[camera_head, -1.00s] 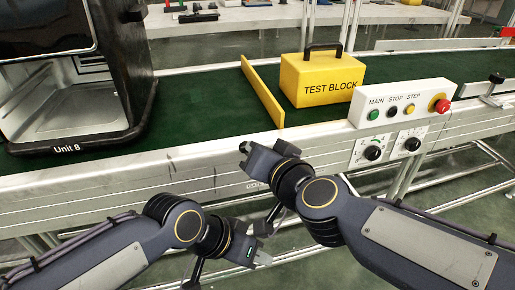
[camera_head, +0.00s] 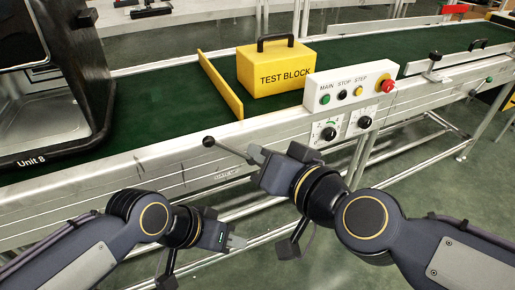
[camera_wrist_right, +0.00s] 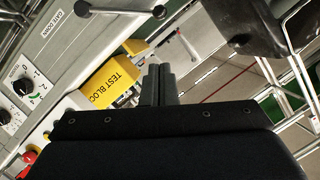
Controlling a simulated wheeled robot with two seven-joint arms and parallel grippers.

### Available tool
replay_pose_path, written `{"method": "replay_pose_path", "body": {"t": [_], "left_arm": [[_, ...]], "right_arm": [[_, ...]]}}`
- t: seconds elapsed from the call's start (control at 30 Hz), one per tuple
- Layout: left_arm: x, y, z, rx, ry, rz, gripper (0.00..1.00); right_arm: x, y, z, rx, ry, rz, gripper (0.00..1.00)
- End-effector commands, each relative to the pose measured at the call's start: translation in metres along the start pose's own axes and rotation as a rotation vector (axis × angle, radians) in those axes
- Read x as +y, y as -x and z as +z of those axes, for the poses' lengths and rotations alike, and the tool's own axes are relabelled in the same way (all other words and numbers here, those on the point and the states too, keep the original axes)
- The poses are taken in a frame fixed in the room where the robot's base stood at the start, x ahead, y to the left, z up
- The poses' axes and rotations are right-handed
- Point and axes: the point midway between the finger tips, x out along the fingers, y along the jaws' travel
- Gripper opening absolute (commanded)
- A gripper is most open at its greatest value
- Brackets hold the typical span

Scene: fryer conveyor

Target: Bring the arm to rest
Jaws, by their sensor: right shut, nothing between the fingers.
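My right gripper (camera_head: 257,153) is shut and empty, in front of the conveyor's near side rail. Its closed fingers also show in the right wrist view (camera_wrist_right: 158,72). A metal lever with a black ball knob (camera_head: 208,141) is close to the fingertips in the head view, and its knob (camera_wrist_right: 159,12) shows at the top of the wrist view. Whether the gripper touches the lever is unclear. My left gripper (camera_head: 237,242) hangs lower, in front of the conveyor and away from objects. Its fingers are too small to tell open from shut.
The conveyor (camera_head: 150,112) has a yellow plate (camera_head: 220,86) and a yellow test block (camera_head: 277,70) on its green belt. A button panel (camera_head: 350,87) with a red knob sits on the near rail. Unit 8 (camera_head: 45,110) is at left. Floor below is open.

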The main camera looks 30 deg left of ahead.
Motion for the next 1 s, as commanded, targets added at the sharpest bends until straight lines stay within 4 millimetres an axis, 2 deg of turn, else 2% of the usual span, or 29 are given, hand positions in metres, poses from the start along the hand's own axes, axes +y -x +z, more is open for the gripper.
{"method": "replay_pose_path", "body": {"t": [0.37,0.47,0.57,0.67,0.7,0.8,0.9,1.0], "left_arm": [[0.0,0.0,0.0,0.0,0.0,0.0,0.36],[0.0,0.0,0.0,0.0,0.0,0.0,0.36],[0.0,0.0,0.0,0.0,0.0,0.0,0.36],[0.0,0.0,0.0,0.0,0.0,0.0,0.36],[0.0,0.0,0.0,0.0,0.0,0.0,0.36],[0.0,0.0,0.0,0.0,0.0,0.0,0.36],[0.0,0.0,0.0,0.0,0.0,0.0,0.36],[0.0,0.0,0.0,0.0,0.0,0.0,0.36]], "right_arm": [[0.002,0.001,-0.001,0.001,0.0,0.002,0.0],[0.017,0.013,-0.007,0.002,0.002,0.024,0.0],[0.054,0.044,-0.014,-0.007,0.007,0.083,0.0],[0.105,0.094,-0.011,-0.039,-0.004,0.187,0.0],[0.127,0.116,-0.005,-0.059,-0.017,0.24,0.0],[0.171,0.168,0.019,-0.111,-0.068,0.369,0.0],[0.199,0.211,0.046,-0.159,-0.13,0.478,0.0],[0.217,0.245,0.074,-0.197,-0.194,0.572,0.0]]}}
